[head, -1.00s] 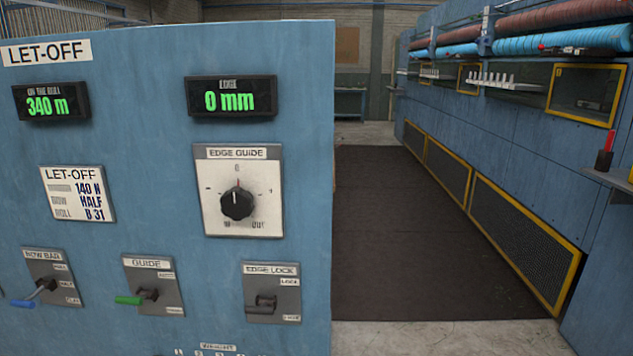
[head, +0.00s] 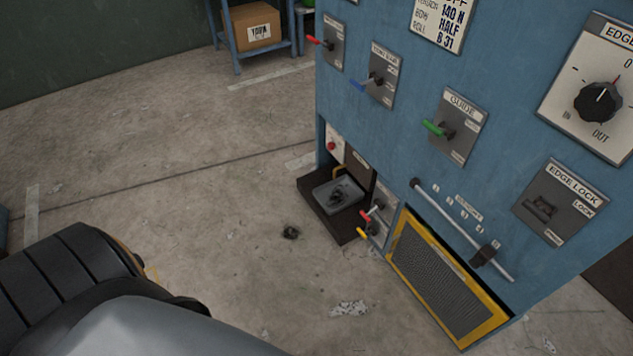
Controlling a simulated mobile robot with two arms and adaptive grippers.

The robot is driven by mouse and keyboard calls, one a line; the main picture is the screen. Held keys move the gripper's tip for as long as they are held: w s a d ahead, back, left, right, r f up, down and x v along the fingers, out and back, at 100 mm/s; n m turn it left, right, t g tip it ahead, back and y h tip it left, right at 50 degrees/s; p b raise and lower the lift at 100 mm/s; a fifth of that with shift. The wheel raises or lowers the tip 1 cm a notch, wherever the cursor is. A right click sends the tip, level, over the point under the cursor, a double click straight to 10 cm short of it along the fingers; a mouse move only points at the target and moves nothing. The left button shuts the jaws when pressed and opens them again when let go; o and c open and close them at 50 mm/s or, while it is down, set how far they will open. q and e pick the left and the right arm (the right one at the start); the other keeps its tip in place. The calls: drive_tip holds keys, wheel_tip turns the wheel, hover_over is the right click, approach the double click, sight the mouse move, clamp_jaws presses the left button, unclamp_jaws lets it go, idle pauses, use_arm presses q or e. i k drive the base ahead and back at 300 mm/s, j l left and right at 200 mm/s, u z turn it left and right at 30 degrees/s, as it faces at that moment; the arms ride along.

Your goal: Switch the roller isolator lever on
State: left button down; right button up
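Low on the blue let-off cabinet (head: 560,75), a lever with a red handle (head: 371,214) sits just above a lever with a yellow handle (head: 366,232). Their labels are too small to read, so I cannot tell whether either is the roller isolator lever. Another red-handled lever (head: 322,42) is at the cabinet's upper left, beside a blue-handled lever (head: 362,84). A green-handled lever (head: 435,128) is on the plate marked GUIDE. Neither gripper shows; only a part of my own body fills the lower left.
A dark box with a grey tray (head: 318,194) juts out at the cabinet's foot, below a red button (head: 331,146). A yellow-framed mesh panel (head: 440,285) is to its right. A shelf with a cardboard box (head: 250,25) stands behind. The concrete floor at left is mostly clear.

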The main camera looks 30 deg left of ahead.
sight(372, 211)
drive_tip(key=u, duration=0.6)
drive_tip(key=i+j, duration=0.15)
drive_tip(key=j, duration=0.2)
drive_tip(key=i+j+z, duration=0.1)
drive_tip(key=j, duration=0.3)
drive_tip(key=i+j, duration=0.25)
drive_tip(key=i+j+z, duration=0.15)
drive_tip(key=j, duration=0.35)
drive_tip(key=i+j, duration=0.15)
drive_tip(key=j, duration=0.25)
drive_tip(key=i+j+z, duration=0.1)
drive_tip(key=j, duration=0.3)
drive_tip(key=i+j, duration=0.15)
drive_tip(key=j, duration=0.25)
drive_tip(key=z, duration=0.05)
